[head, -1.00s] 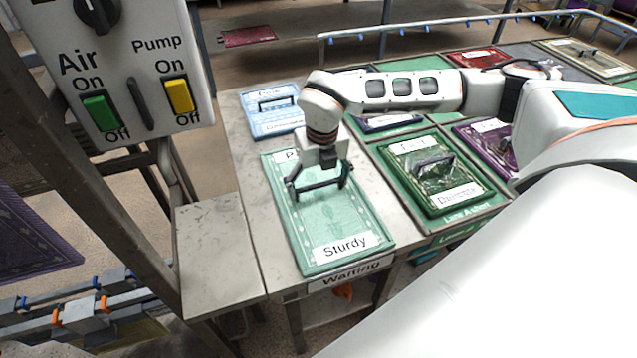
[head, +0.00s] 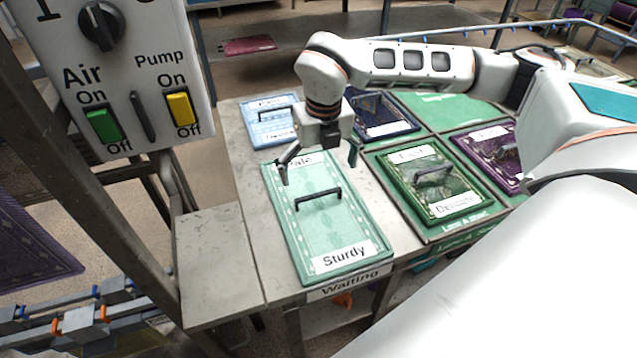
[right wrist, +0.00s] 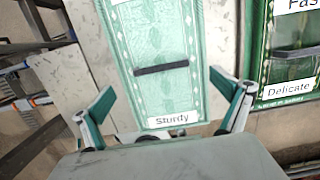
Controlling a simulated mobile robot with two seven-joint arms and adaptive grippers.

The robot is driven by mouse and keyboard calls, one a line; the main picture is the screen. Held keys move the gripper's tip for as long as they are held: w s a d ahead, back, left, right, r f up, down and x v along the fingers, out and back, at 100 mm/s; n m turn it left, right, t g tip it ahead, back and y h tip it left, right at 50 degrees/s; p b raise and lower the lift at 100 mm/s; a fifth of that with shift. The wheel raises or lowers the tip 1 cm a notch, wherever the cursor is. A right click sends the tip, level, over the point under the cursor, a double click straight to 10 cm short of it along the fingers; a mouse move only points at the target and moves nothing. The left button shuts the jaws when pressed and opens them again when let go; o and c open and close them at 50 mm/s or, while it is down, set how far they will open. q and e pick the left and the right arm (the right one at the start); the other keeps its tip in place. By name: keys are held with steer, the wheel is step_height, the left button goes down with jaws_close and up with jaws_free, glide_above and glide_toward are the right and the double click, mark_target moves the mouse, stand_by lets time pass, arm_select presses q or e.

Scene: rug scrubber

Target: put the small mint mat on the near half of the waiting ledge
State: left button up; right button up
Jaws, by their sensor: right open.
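The mint mat (head: 335,225), labelled "Sturdy", lies flat on the near part of the waiting ledge (head: 385,255), close to its front edge and the "Waiting" sign. A dark handle (head: 318,198) stands up from its middle. My right gripper (head: 320,163) is open and empty, above the far end of the mat and clear of the handle. In the right wrist view the mat (right wrist: 160,95) and its handle (right wrist: 161,68) show between the spread fingers (right wrist: 165,90). My left gripper is not in view.
A light blue mat (head: 268,130) lies behind on the same ledge. To the right, a green "Delicate" mat (head: 425,182), a dark blue mat (head: 383,118) and a purple mat (head: 487,152) lie in green bays. A switch panel (head: 140,75) stands at left.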

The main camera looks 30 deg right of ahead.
steer(key=r, duration=0.3)
steer(key=shift+s+r, duration=0.2)
stand_by(0.4)
